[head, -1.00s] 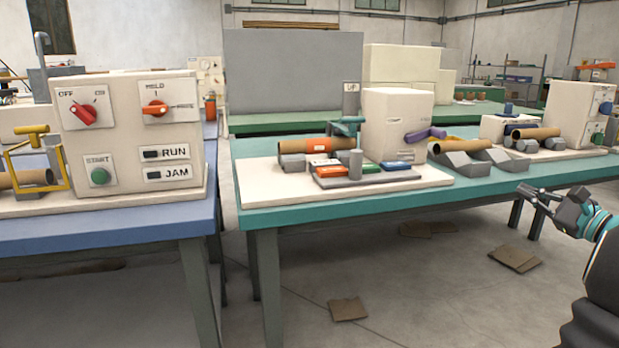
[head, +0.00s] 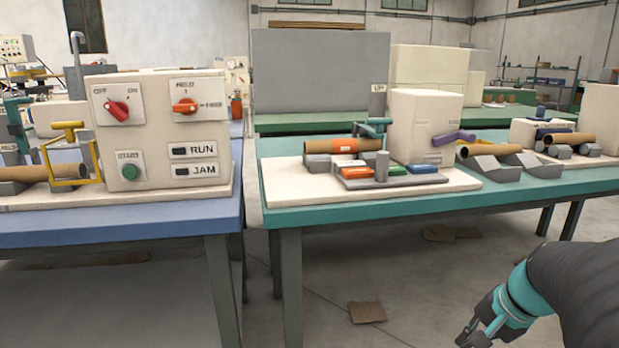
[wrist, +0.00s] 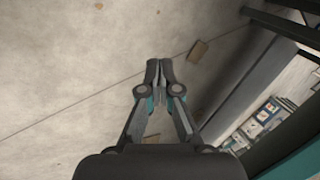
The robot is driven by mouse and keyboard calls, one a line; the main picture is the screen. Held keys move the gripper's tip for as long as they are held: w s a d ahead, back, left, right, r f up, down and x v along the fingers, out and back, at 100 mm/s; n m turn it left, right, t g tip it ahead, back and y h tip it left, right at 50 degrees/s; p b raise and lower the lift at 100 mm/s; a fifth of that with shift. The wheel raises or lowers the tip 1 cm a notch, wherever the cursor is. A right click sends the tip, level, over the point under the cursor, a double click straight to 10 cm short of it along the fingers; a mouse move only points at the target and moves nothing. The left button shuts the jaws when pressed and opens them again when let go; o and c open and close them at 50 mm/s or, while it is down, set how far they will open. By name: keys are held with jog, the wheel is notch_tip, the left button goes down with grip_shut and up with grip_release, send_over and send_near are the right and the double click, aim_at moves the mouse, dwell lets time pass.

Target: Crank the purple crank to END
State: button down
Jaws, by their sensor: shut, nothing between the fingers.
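The purple crank (head: 453,138) sticks out from the right side of a cream box (head: 424,112) on the green table, in the head view. Its handle points right and slightly up. My gripper is low at the right in the head view, in front of the table and well apart from the crank; its tips are at the picture's lower edge. In the wrist view my gripper (wrist: 160,68) has its two fingertips together with nothing between them, over bare floor. The crank is not in the wrist view. No END mark is readable.
The green table (head: 375,206) has a cardboard tube (head: 330,146) and coloured buttons on its machine. A blue table (head: 120,225) with a RUN/JAM control box (head: 150,140) stands to the left. Cardboard scraps (head: 367,312) lie on the otherwise open floor in front.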

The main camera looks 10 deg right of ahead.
jog(key=s+a+r+n, duration=0.1)
jog(key=s+a+n, duration=0.2)
jog(key=a, duration=0.2)
jog(key=s+a+r+n+t+h, duration=0.1)
jog(key=s+a+n, duration=0.1)
jog(key=a+n, duration=0.2)
jog(key=s+a+r+n+h, duration=0.1)
jog(key=s+a+n, duration=0.2)
jog(key=a, duration=0.5)
jog(key=shift+s+r+n, duration=0.2)
jog(key=shift+s+n, duration=0.15)
jog(key=shift+n, duration=0.25)
jog(key=c, duration=1.6)
grip_release()
jog(key=shift+a, duration=0.35)
jog(key=o, duration=0.5)
jog(key=shift+s+a, duration=0.1)
